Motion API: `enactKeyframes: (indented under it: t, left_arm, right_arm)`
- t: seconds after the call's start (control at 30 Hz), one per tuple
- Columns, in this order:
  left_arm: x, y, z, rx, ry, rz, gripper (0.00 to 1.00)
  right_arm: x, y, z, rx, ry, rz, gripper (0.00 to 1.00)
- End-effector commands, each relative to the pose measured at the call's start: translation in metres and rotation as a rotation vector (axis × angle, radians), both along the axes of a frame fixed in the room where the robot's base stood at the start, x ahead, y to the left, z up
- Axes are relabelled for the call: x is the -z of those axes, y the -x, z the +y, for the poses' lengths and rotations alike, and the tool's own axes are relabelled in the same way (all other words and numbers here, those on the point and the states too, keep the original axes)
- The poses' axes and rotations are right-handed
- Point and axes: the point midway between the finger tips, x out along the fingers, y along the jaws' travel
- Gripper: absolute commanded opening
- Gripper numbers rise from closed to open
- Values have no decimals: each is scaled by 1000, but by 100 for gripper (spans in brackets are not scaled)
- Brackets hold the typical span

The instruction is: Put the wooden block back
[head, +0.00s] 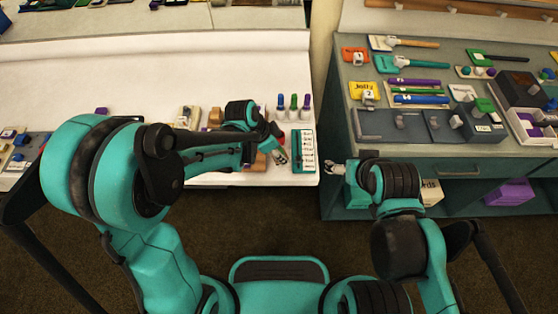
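A tan wooden block (258,162) shows near the front edge of the white table, partly hidden by my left forearm. Another tan wooden piece (215,117) stands farther back, just left of my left wrist. I cannot tell which is the task's block. My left gripper (281,156) is over the table near its front right corner, just right of the front block; its fingers are too small to read, and I see no block clearly between them. My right gripper (333,169) points left beside the front left corner of the teal cabinet; its finger state is unclear.
On the white table (100,70), a teal case with white marks (303,150) and several coloured upright markers (293,104) stand close by my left gripper. The teal cabinet (350,205) carries boxes and tools. A gap of dark carpet separates the two. The table's back is clear.

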Motion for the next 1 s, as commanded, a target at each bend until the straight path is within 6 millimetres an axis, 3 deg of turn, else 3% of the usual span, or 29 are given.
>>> enactKeyframes:
  t: [0.13,0.33,0.73,0.77,0.8,0.83,1.0]
  left_arm:
    - [10,-1,3,0,0,0,14]
    - [41,-1,2,0,0,0,14]
    - [45,-1,2,0,0,0,14]
    - [45,-1,2,0,0,0,43]
    - [44,-1,2,0,0,-1,53]
    - [44,-1,2,0,0,-1,58]
    - [44,-1,2,0,0,-1,58]
  right_arm:
    - [6,0,0,0,0,0,85]
    - [23,0,0,0,0,0,85]
    - [26,0,0,0,0,0,85]
    - [25,0,0,0,0,0,85]
    - [24,0,0,0,0,0,85]
    - [24,0,0,0,0,0,85]
    - [24,0,0,0,0,0,85]
